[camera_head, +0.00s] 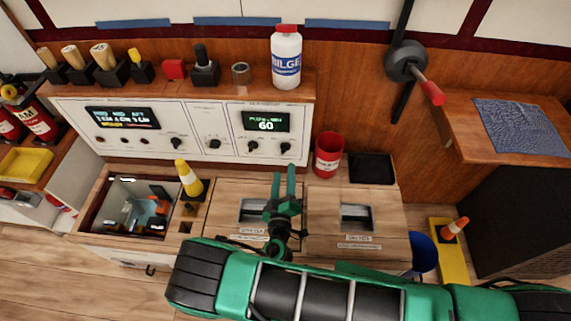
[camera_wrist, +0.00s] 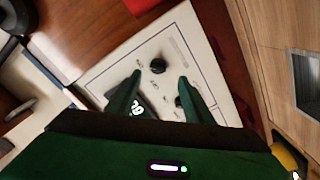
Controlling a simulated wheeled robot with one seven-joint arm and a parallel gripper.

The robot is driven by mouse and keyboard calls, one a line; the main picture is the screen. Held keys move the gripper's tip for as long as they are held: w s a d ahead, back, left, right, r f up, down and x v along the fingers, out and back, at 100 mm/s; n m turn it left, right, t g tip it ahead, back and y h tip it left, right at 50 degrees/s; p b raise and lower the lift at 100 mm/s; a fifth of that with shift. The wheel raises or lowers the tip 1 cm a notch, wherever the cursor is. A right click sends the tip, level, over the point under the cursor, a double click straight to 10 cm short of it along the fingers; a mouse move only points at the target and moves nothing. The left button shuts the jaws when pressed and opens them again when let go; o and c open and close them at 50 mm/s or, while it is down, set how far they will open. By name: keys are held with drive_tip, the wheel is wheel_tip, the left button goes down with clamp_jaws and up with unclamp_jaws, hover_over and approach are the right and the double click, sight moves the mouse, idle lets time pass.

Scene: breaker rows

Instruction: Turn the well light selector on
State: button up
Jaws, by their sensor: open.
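The control panel (camera_head: 190,115) stands at the back of the counter, with a row of black rotary knobs below its screens. The labels are too small to read, so I cannot tell which knob is the well light selector. A middle knob (camera_head: 214,143) sits between the two screens. Two more knobs, a left one (camera_head: 253,146) and a right one (camera_head: 285,148), sit under the screen showing 60. My gripper (camera_head: 284,172) is open and empty in front of the right section. In the wrist view, one knob (camera_wrist: 157,65) shows between the open fingers (camera_wrist: 160,77); another (camera_wrist: 180,101) is partly hidden.
A yellow-and-white cone (camera_head: 189,178) stands left of my gripper, beside an open well (camera_head: 100,212). A red cup (camera_head: 328,155) and a black tray (camera_head: 371,168) are to the right. A white bottle (camera_head: 286,57) stands on the ledge above the panel.

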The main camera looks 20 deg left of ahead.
drive_tip(key=shift+v, duration=1.55)
